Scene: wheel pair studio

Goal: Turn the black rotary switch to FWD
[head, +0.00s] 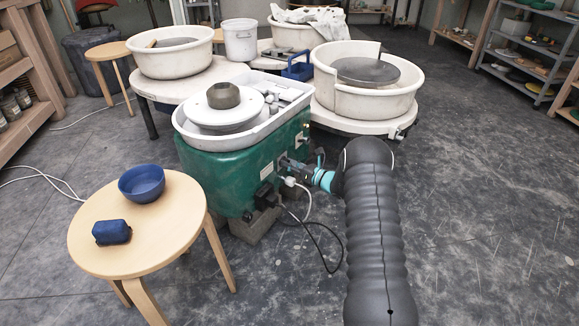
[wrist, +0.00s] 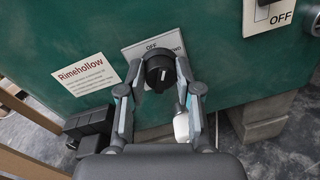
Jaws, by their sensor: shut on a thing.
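In the head view my gripper (head: 291,165) reaches the side of the green wheel (head: 215,170); the switch is hard to make out there.
A white plug and cable (head: 291,182) hang just below the gripper. Another OFF plate (wrist: 270,14) is at the upper right. A stool (head: 180,213) with a blue bowl (head: 141,184) and a blue block (head: 112,232) stands left. Floor at right is clear.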

